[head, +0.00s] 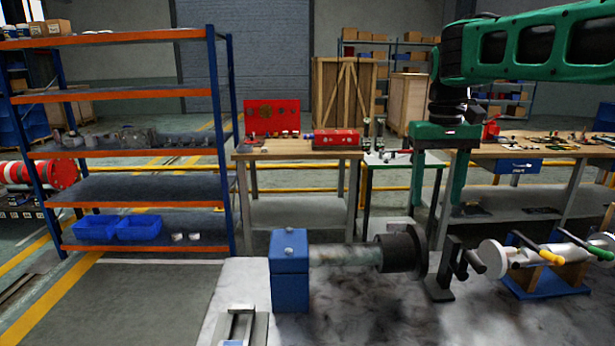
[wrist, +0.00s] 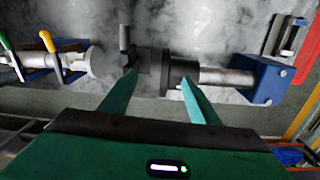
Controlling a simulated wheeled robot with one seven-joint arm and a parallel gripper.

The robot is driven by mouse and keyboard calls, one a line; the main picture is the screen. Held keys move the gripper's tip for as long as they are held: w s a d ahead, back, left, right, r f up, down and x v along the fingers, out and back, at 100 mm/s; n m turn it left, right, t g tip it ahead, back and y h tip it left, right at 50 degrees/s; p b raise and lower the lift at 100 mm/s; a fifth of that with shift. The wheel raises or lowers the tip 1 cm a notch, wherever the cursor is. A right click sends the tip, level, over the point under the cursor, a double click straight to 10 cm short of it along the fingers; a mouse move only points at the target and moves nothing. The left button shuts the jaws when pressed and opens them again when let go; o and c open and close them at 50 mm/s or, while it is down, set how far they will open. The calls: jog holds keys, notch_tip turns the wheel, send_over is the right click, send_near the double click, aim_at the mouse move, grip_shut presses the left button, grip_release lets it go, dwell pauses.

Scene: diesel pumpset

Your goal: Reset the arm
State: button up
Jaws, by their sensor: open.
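My green arm reaches in from the upper right of the head view. My gripper (head: 432,218) points down with its two green fingers apart and nothing between them. In the wrist view my gripper (wrist: 159,78) also shows as open, its fingertips overlapping the dark coupling in the picture. A pump shaft with a black coupling (head: 405,252) runs from a blue block (head: 290,270) on the marbled worktop. Whether the fingers touch the coupling I cannot tell.
A white manifold with yellow and green handles (head: 540,255) lies to the right on a blue stand. A workbench (head: 300,152) with a red toolbox stands behind. A blue and orange shelf rack (head: 140,190) is at left. Floor is open between.

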jog(key=s+d+f+m, duration=0.2)
jog(key=s+d+f, duration=0.25)
jog(key=s, duration=0.35)
jog(key=s+d+f+m, duration=0.1)
jog(key=s+d+f, duration=0.2)
jog(key=s+d, duration=0.35)
jog(key=s+f+m, duration=0.2)
jog(key=s+f, duration=0.8)
jog(key=s, duration=0.5)
jog(key=shift+s+f+y, duration=0.15)
jog(key=shift+s+y, duration=0.05)
jog(key=shift+y, duration=0.2)
jog(key=shift+d, duration=0.1)
jog(key=shift+w+f, duration=0.2)
jog(key=shift+w, duration=0.4)
